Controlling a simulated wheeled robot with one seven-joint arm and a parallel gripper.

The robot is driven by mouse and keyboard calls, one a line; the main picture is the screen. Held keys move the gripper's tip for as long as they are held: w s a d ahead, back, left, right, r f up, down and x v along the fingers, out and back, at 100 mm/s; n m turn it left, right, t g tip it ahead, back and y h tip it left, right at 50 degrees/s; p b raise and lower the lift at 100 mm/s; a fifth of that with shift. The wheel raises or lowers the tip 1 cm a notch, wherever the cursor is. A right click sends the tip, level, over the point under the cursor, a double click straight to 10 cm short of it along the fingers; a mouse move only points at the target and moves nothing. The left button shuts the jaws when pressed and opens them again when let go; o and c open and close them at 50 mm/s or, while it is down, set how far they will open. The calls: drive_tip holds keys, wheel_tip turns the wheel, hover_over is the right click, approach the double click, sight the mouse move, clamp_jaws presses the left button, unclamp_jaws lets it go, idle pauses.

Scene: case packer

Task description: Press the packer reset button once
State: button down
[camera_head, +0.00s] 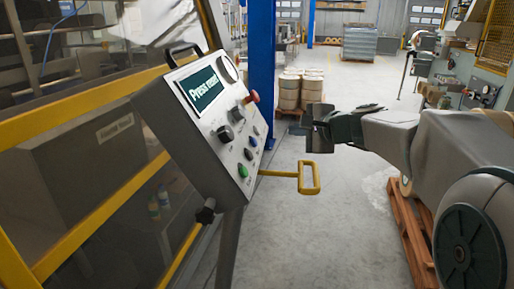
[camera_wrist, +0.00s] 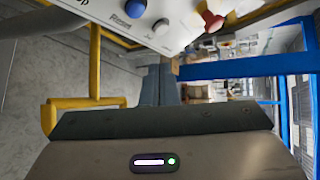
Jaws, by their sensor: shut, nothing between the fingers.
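The grey control panel (camera_head: 205,120) is tilted, and its screen (camera_head: 202,89) reads "Press reset". The blue button (camera_head: 254,141) sits near the panel's right edge, above a black button (camera_head: 248,154) and a green one (camera_head: 242,170). In the wrist view the blue button (camera_wrist: 135,8) is at the top edge beside a label that appears to read "Reset". A pale button (camera_wrist: 161,26) and a red mushroom button (camera_wrist: 212,20) are to its right. My gripper (camera_head: 308,118) is shut and empty, right of the panel and apart from it. Its fingers (camera_wrist: 160,85) point toward the panel's edge.
A yellow bar handle (camera_head: 309,178) sticks out below the panel. A yellow-framed guard (camera_head: 90,60) is at left. A wooden pallet (camera_head: 410,235) lies at right. Floor between is clear.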

sight(255, 142)
drive_tip(key=shift+w+d+r+m+t, duration=0.1)
drive_tip(key=shift+w+r+m+t, duration=0.2)
drive_tip(key=shift+w, duration=0.35)
drive_tip(key=shift+w+d+r+m+t, duration=0.1)
drive_tip(key=shift+w+m, duration=0.3)
drive_tip(key=shift+w, duration=0.2)
drive_tip(key=shift+a+f, duration=0.1)
drive_tip(key=a+f+b, duration=0.3)
drive_tip(key=a+f, duration=0.1)
drive_tip(key=a, duration=0.3)
drive_tip(key=shift+w+a+f+b, duration=0.15)
drive_tip(key=shift+w+a+b, duration=0.1)
drive_tip(key=shift+w+b, duration=0.05)
idle(1.1)
drive_tip(key=shift+a+f+b, duration=0.2)
drive_tip(key=shift+a+b, duration=0.15)
